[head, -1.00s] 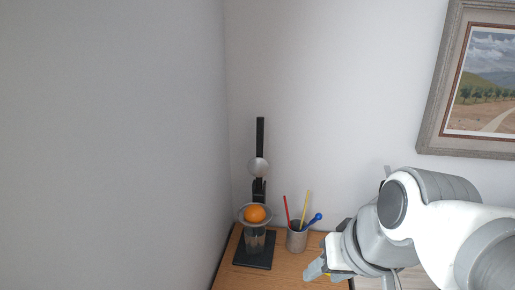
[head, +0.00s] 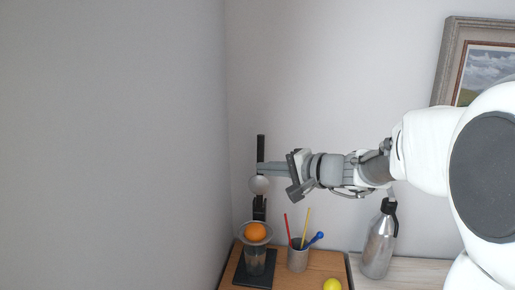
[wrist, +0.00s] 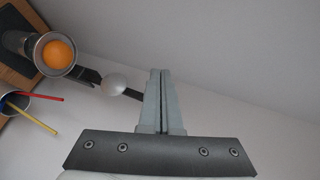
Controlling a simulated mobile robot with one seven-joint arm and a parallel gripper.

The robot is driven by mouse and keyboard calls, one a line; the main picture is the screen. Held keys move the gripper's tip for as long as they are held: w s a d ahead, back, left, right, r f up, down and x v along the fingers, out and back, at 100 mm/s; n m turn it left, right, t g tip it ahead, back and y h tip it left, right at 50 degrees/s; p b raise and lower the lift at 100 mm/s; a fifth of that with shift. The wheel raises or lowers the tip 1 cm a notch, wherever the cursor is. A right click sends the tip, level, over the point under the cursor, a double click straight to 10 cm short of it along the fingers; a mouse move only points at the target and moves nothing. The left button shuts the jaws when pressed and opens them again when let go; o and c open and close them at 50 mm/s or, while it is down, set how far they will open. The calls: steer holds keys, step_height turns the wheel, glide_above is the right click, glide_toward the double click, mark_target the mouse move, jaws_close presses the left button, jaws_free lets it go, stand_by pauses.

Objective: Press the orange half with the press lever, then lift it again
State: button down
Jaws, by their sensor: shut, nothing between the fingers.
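The orange half (head: 255,231) sits in the cup (head: 247,240) of the press, above a glass (head: 256,262) on the dark base (head: 244,273). The press lever (head: 261,146) stands upright, with the pale round pressing head (head: 259,185) above the orange half and apart from it. My gripper (head: 262,168) is shut and empty, its fingertips beside or in front of the lever; I cannot tell if they touch. In the wrist view, my closed fingers (wrist: 160,72) point up the picture, with the pressing head (wrist: 115,84) and the orange half (wrist: 58,54) to their left.
A grey holder (head: 298,259) with red, yellow and blue utensils stands right of the press. A yellow fruit (head: 332,285) and a steel bottle (head: 379,246) are farther right. White wall is behind, and a grey wall is close on the left.

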steer(key=w+d+f+m+t+h, duration=0.2)
steer(key=w+d+m+t, duration=0.35)
steer(key=w, duration=0.65)
steer(key=shift+g, duration=0.35)
steer(key=p+x, duration=0.1)
steer(key=x, duration=0.2)
steer(key=p+x, duration=0.1)
steer(key=x, duration=0.2)
steer(key=p+x, duration=0.1)
steer(key=x, duration=0.2)
steer(key=shift+w+d+f+p, duration=0.1)
steer(key=shift+w+d+p, duration=0.2)
steer(key=shift+w, duration=0.1)
steer(key=shift+s+f+n+b, duration=0.15)
steer(key=shift+f+n+b, duration=0.1)
steer(key=shift+b, duration=0.65)
